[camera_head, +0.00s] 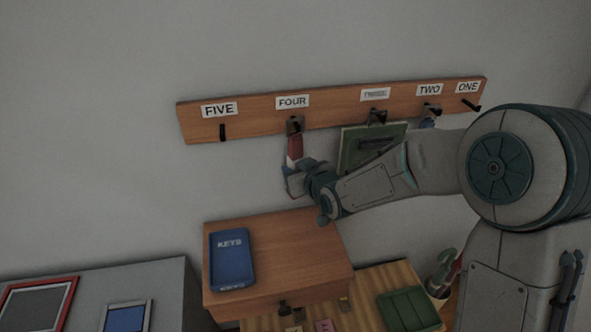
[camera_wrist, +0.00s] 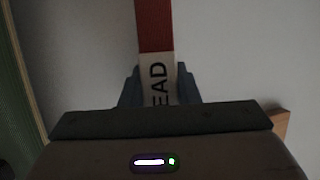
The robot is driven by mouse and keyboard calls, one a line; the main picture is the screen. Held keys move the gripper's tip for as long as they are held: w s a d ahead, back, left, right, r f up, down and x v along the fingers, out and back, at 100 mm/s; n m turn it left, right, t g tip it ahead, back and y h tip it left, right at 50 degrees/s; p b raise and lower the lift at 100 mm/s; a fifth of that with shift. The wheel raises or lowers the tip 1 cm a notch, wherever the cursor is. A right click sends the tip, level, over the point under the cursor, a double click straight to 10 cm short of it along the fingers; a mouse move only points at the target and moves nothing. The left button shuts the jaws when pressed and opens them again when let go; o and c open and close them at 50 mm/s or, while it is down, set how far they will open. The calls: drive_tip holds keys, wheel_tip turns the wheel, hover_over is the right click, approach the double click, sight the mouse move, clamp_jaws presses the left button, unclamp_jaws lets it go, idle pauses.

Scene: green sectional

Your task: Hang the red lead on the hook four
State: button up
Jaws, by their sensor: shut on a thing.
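The red lead (camera_head: 295,147) runs straight down from hook four (camera_head: 295,125), under the label FOUR. A dark metal piece at its top end overlaps the hook; I cannot tell whether it is around the hook or only in front of it. My gripper (camera_head: 290,172) is below the hook, shut on the lead's lower part. In the wrist view the red strap of the lead (camera_wrist: 154,28) goes up out of the picture.
The wooden hook rail (camera_head: 255,118) is on the wall. A green clipboard-like item (camera_head: 355,150) hangs at the hook to the right, close to my arm. Hook five (camera_head: 222,132) is bare. A blue KEYS tray (camera_head: 232,262) lies on the wooden cabinet (camera_head: 285,245) below.

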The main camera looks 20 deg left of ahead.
drive_tip(key=o, duration=1.1)
drive_tip(key=shift+c, duration=0.2)
drive_tip(key=shift+d, duration=0.1)
drive_tip(key=v, duration=1.4)
drive_tip(key=d+m+h, duration=0.5)
drive_tip(key=d+h, duration=0.4)
drive_tip(key=d, duration=0.9)
drive_tip(key=s+d+m+g+h, duration=0.1)
drive_tip(key=s+d+m+g, duration=0.4)
drive_tip(key=s+d, duration=0.6)
drive_tip(key=s, duration=0.3)
drive_tip(key=shift+s+d+g+h, duration=0.25)
drive_tip(key=shift+d+g+h, duration=0.05)
drive_tip(key=shift+d+h, duration=0.1)
